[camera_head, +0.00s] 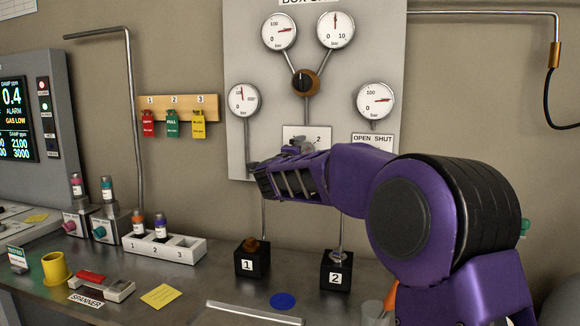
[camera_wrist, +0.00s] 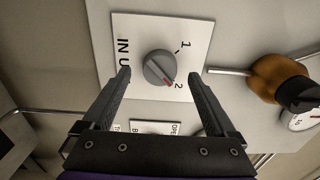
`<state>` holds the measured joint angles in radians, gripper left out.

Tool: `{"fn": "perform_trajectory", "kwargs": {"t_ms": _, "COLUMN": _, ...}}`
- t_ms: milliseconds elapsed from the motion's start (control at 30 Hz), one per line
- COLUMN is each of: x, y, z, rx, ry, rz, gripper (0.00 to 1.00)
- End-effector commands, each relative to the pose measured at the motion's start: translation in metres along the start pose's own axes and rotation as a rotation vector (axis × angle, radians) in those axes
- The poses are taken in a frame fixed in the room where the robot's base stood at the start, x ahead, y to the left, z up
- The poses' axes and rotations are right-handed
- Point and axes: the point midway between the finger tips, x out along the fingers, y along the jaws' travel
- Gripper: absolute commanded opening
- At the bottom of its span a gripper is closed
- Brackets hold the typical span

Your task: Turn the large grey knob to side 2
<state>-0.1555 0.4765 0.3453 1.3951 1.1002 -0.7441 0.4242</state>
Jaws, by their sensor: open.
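The large grey knob (camera_wrist: 158,68) sits on a white plate (camera_wrist: 140,40) marked IN U, 1 and 2 in the wrist view. Its red pointer mark is close to the figure 2 and away from the 1. My gripper (camera_wrist: 159,75) is open, with one finger on each side of the knob and a visible gap to it on both sides. In the head view the upper part of the white plate (camera_head: 305,132) shows above my gripper, which covers much of the plate. I cannot tell the knob's setting there.
An orange-brown knob (camera_wrist: 272,77) with a black handle is to the right in the wrist view. The head view shows several gauges (camera_head: 279,32) on the panel. Below, black blocks marked 1 (camera_head: 252,262) and 2 (camera_head: 336,273) stand on the bench, with pipes above them.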

Motion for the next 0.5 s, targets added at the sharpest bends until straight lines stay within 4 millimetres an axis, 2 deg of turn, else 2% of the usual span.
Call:
{"fn": "perform_trajectory", "kwargs": {"t_ms": 33, "x": -0.013, "y": -0.001, "z": 0.001, "rx": -0.002, "ry": -0.003, "rz": -0.002, "gripper": 0.92}}
{"fn": "perform_trajectory", "kwargs": {"t_ms": 300, "x": -0.08, "y": -0.001, "z": 0.001, "rx": -0.001, "ry": -0.002, "rz": -0.002, "gripper": 0.92}}
{"fn": "perform_trajectory", "kwargs": {"t_ms": 500, "x": -0.121, "y": -0.001, "z": 0.001, "rx": 0.0, "ry": -0.002, "rz": -0.001, "gripper": 0.92}}
